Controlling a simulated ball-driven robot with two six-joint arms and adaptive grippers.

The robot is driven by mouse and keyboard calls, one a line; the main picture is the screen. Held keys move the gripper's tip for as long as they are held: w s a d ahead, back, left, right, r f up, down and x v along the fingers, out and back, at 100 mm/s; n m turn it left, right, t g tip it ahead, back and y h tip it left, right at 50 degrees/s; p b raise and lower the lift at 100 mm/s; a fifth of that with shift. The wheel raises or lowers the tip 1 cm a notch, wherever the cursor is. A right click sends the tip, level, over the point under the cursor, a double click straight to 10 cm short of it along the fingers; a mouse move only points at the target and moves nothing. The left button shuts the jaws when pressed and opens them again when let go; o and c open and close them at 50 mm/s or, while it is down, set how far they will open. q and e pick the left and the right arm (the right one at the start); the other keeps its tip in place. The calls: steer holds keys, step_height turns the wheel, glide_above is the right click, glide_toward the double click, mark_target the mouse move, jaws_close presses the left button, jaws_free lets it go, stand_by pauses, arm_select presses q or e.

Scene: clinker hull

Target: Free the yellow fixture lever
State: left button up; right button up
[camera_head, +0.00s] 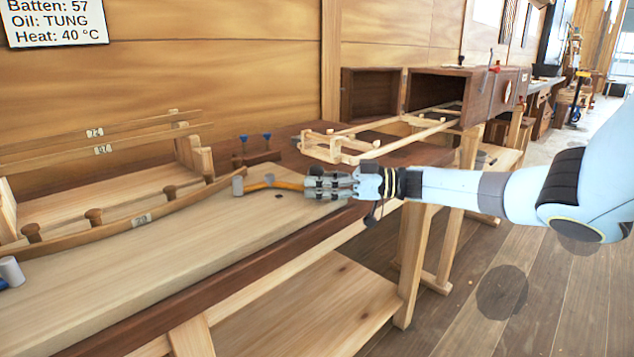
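A tool with a grey head (238,186) and a yellow-orange handle (286,184) is at the bench top, its handle pointing right. Nothing in view is clearly marked as a yellow fixture lever; this handle is the nearest yellow thing, and I cannot tell if it is that lever. My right gripper (308,185) comes in from the right, low over the bench, with its fingertips at the handle's right end. The fingers look close together and hide that end, so I cannot tell if they grip it. My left gripper is not in view.
A curved batten (142,221) on wooden pegs runs along the bench (180,262). Blue-topped pieces (267,137) stand behind the tool. A pale wooden frame (345,146) reaches from an open dark box (436,90). A grey cylinder (11,271) is at the left edge. The bench front is clear.

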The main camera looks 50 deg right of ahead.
steer(key=shift+o, duration=0.4)
steer(key=shift+w, duration=0.1)
steer(key=v, duration=1.1)
steer(key=shift+s+d, duration=0.25)
steer(key=shift+s, duration=0.1)
